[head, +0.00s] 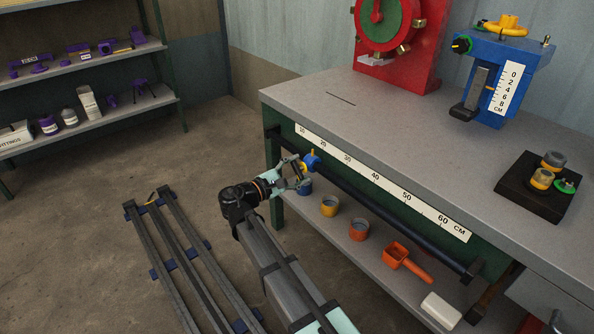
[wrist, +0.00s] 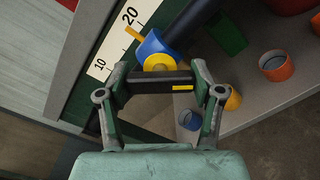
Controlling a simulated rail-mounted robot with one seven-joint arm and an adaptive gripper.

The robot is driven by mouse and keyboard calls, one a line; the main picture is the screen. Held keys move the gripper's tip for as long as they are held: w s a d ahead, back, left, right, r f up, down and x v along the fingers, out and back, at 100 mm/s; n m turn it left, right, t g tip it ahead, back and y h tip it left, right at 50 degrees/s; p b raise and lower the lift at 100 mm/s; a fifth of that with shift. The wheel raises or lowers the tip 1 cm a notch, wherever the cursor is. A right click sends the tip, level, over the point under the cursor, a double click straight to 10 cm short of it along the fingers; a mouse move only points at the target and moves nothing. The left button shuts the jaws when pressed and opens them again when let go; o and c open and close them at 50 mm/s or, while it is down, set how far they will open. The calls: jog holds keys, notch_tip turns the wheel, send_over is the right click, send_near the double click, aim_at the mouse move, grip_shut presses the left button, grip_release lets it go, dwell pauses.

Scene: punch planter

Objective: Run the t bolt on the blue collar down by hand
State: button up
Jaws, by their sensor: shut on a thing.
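The blue collar (wrist: 152,46) sits around the dark rail at the front of the bench, near the low end of the scale. It also shows in the head view (head: 312,160). A yellow pointer (wrist: 133,32) sticks out from it onto the scale, between 10 and 20. The t bolt (wrist: 160,82) has a dark crossbar in front of the yellow boss (wrist: 158,62) on the collar. My gripper (head: 302,173) is shut on the crossbar, one finger at each end in the wrist view (wrist: 159,74). The bolt's shank is hidden.
The white scale strip (head: 390,183) runs along the bench edge beside the rail (head: 385,215). Below, a shelf holds a yellow cup (head: 329,206), a grey-orange cup (head: 359,230), an orange scoop (head: 400,257) and a white block (head: 441,310). A dark rail frame (head: 172,250) lies on the floor left.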

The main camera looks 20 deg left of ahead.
jog(key=m, duration=0.5)
jog(key=shift+w+m+b, duration=0.1)
jog(key=shift+m+b, duration=0.25)
jog(key=shift+m, duration=0.05)
jog(key=m+b, duration=0.1)
jog(key=m, duration=0.3)
jog(key=shift+b, duration=0.35)
jog(key=shift+m+b, duration=0.4)
jog(key=shift+m, duration=0.6)
jog(key=o, duration=1.2)
jog(key=shift+d, duration=0.1)
jog(key=shift+c, duration=0.2)
jog(key=v, duration=1.2)
